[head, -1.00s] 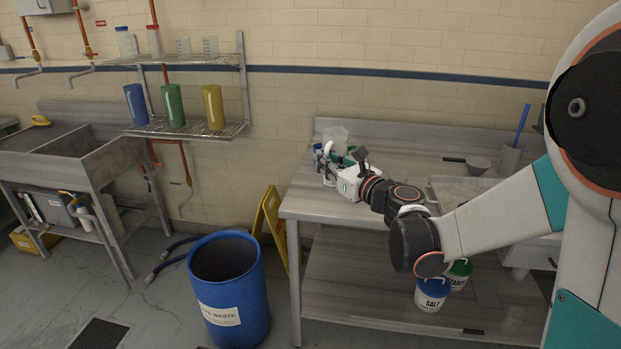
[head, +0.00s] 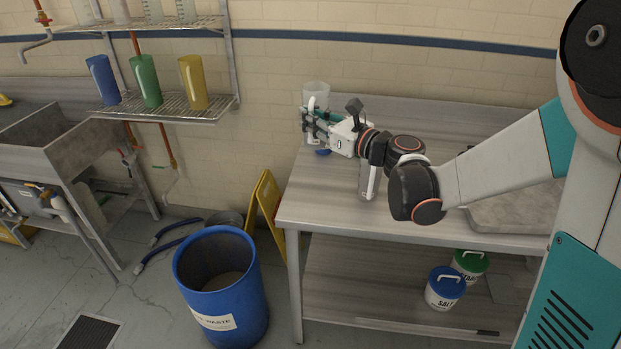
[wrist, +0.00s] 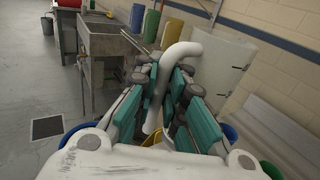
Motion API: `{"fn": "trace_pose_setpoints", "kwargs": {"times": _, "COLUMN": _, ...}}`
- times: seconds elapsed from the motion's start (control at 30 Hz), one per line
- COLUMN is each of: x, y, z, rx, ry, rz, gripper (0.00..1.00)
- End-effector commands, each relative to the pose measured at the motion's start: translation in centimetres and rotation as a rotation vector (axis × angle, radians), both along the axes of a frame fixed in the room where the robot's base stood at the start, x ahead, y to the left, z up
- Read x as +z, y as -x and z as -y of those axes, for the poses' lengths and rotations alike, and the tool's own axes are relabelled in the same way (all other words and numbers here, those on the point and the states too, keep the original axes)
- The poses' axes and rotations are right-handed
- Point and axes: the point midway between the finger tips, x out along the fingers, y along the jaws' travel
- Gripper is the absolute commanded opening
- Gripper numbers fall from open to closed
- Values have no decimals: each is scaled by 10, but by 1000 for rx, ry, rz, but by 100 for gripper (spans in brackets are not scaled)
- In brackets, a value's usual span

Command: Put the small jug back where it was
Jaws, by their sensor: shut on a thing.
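The small jug (head: 316,93) is clear, whitish plastic and shows above the back left corner of the steel table in the head view. Its pale body (wrist: 222,62) and thick white curved handle also show in the wrist view. My gripper (head: 309,122) is shut on the handle, with teal finger pads on both sides of it. The jug looks roughly upright in the head view, and its lower part is hidden behind my fingers. It appears held above the table top.
A wire shelf (head: 172,108) at the left holds blue, green and yellow jugs; its upper tier holds clear vessels. A small blue item (head: 323,152) sits on the steel table (head: 330,205) below my gripper. A blue waste barrel (head: 240,308) and yellow folded sign (head: 265,205) stand left of the table.

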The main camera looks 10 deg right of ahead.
Motion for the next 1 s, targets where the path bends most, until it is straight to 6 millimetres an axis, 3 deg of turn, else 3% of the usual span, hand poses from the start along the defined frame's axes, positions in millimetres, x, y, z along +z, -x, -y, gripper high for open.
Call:
{"fn": "trace_pose_setpoints", "kwargs": {"times": 0.03, "x": -18, "y": -1, "z": 0, "rx": 0, "ry": 0, "rz": 0, "gripper": 0}}
{"fn": "trace_pose_setpoints", "kwargs": {"times": 0.4, "x": -99, "y": 0, "z": 0, "rx": 0, "ry": 0, "rz": 0, "gripper": 0}}
{"fn": "trace_pose_setpoints", "kwargs": {"times": 0.77, "x": -125, "y": -1, "z": 0, "rx": 0, "ry": 0, "rz": 0, "gripper": 0}}
{"fn": "trace_pose_setpoints", "kwargs": {"times": 1.0, "x": -158, "y": 0, "z": 0, "rx": 0, "ry": 0, "rz": 0, "gripper": 0}}
